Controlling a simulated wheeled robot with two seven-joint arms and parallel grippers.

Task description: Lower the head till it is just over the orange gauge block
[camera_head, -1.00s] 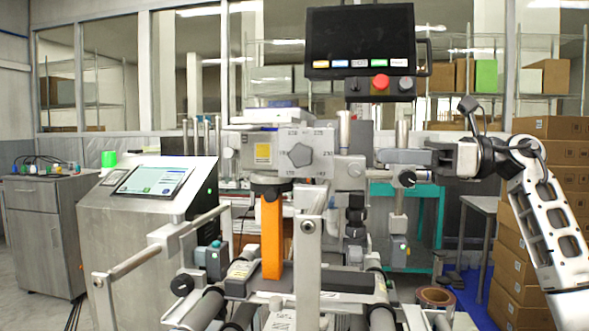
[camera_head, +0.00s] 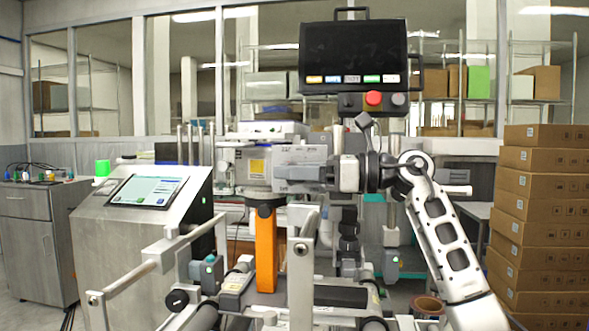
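The orange gauge block (camera_head: 266,252) stands upright like a tall bar below the head. The head (camera_head: 254,182) is a grey box with a yellow label, and its dark round underside is right above the block's top. I cannot tell whether they touch. My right gripper (camera_head: 284,173) reaches in from the right, level with the front of the head, its fingers pointing left. It hides the five-sided knob and most of the numbered plate. I cannot tell whether its fingers are open or touch the knob. My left gripper is out of view.
A black screen with a red button (camera_head: 373,98) hangs above the head. Rollers and grey rails (camera_head: 302,268) stand in front, around the block. A console with a lit display (camera_head: 146,190) is at left. Stacked cardboard boxes (camera_head: 545,222) stand at right, behind my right arm.

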